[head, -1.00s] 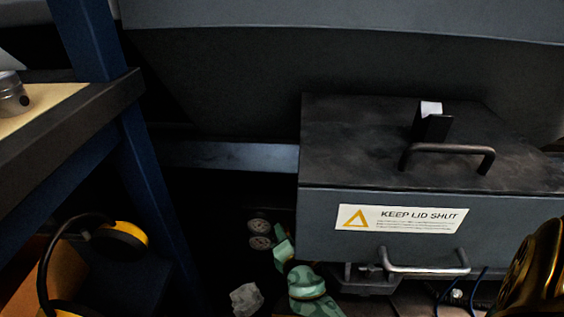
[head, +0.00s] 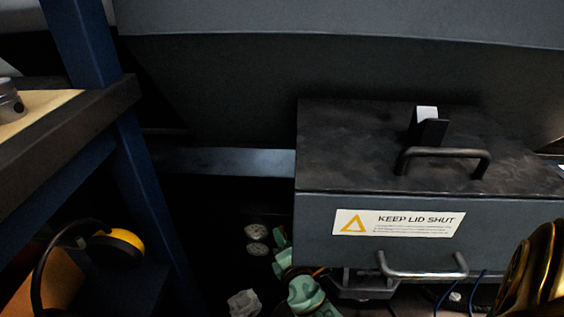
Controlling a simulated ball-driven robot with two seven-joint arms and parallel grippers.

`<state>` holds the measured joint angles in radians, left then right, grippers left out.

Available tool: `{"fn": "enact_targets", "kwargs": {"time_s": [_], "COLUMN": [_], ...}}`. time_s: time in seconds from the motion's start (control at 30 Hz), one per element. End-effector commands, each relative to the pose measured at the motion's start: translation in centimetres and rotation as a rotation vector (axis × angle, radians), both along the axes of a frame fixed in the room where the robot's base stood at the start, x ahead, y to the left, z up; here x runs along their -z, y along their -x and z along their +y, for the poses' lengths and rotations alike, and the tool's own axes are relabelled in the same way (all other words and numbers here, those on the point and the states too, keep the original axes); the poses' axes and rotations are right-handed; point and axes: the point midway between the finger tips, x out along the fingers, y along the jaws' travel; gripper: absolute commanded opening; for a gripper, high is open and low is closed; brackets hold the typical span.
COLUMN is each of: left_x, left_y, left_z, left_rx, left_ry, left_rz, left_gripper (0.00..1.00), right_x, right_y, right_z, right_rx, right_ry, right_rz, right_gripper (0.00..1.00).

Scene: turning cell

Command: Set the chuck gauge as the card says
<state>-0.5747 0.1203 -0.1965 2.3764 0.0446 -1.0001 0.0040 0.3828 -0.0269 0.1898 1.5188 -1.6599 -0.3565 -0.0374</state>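I cannot make out the chuck gauge or a readable card. A small black holder (head: 430,131) with a white piece (head: 427,113) at its top stands on the dark lid (head: 350,150) of a grey box. Any writing on the white piece is not legible. A gold, ribbed part (head: 533,268) at the lower right edge looks like my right gripper or arm. Its fingertips do not show clearly, so I cannot tell its opening or hold. My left gripper is not in view.
The box has a lid handle (head: 443,154), a front handle (head: 422,273) and a "KEEP LID SHUT" label (head: 397,223). A shelf (head: 52,122) at left bears a metal cylinder (head: 9,99). Yellow-black earmuffs (head: 122,243), green pieces (head: 304,294) and two grey discs (head: 256,231) lie low.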

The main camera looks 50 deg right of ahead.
Motion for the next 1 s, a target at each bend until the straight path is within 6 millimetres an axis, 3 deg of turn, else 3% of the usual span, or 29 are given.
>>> {"fn": "enact_targets", "kwargs": {"time_s": [0.33, 0.47, 1.0], "left_x": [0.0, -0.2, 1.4], "left_y": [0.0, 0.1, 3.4], "left_z": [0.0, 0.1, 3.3], "left_rx": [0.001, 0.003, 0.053], "left_ry": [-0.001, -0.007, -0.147], "left_rz": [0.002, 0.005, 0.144], "left_gripper": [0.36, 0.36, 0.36], "right_x": [-0.1, -0.3, -2.3], "right_y": [0.1, 1.1, 12.4], "right_z": [0.1, 0.6, 6.8], "right_rx": [0.0, -0.001, -0.001], "right_ry": [0.0, 0.0, 0.0], "right_rz": [-0.001, -0.001, -0.001], "right_gripper": [0.5, 0.5, 0.5]}}
